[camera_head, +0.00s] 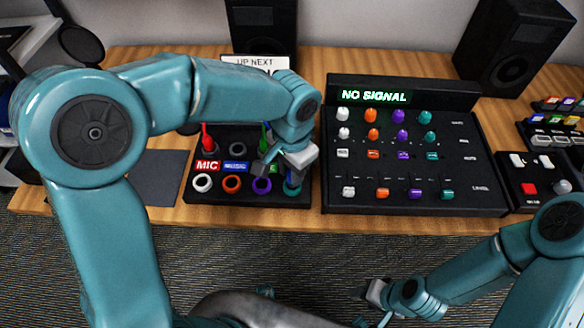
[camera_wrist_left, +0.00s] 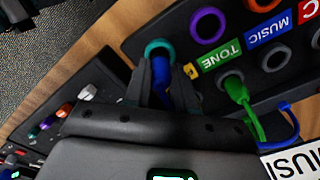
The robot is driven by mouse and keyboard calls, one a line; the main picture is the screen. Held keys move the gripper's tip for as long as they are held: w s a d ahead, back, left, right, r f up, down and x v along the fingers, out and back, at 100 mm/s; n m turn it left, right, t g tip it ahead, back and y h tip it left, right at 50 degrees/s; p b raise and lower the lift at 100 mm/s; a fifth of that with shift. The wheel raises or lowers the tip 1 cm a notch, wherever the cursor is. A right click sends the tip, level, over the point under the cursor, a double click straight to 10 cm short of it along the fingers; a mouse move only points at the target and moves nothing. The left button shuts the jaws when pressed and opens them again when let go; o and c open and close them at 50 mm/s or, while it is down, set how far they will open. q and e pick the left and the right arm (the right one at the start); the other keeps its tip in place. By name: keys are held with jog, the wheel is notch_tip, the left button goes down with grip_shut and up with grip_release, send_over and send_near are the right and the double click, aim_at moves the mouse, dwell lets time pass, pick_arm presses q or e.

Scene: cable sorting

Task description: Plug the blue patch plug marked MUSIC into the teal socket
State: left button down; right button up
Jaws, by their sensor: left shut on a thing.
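The patch box (camera_head: 190,158) stands on the desk with a front row of white, orange, purple and teal sockets. My left gripper (camera_head: 290,168) is over its right end, at the teal socket (camera_head: 292,188). In the left wrist view, the fingers (camera_wrist_left: 168,85) are shut on a blue plug (camera_wrist_left: 172,55) at the teal socket (camera_wrist_left: 150,47). The plug's tip is at the ring; how deep it sits is hidden. The MUSIC label (camera_wrist_left: 267,33) is blue. A blue cable (camera_wrist_left: 287,112) loops behind the green plug. My right gripper (camera_head: 375,291) is low at the front, away from the box.
A red plug (camera_head: 207,138) stands by the MIC label, and a green plug (camera_wrist_left: 238,92) by the TONE label. The mixer (camera_head: 335,180) reading NO SIGNAL is just right of the box. A sign (camera_head: 255,62) and black speakers (camera_head: 510,45) stand behind.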

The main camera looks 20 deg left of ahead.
pick_arm(q)
jog(key=shift+f, duration=0.2)
jog(key=shift+f+b, duration=0.35)
jog(key=shift+b, duration=0.05)
jog(key=shift+f, duration=0.3)
dwell(0.5)
jog(key=shift+c, duration=1.9)
grip_release()
jog(key=shift+r, duration=0.1)
notch_tip(320, 180, up, 7)
jog(key=p, duration=0.5)
jog(key=shift+p, duration=0.3)
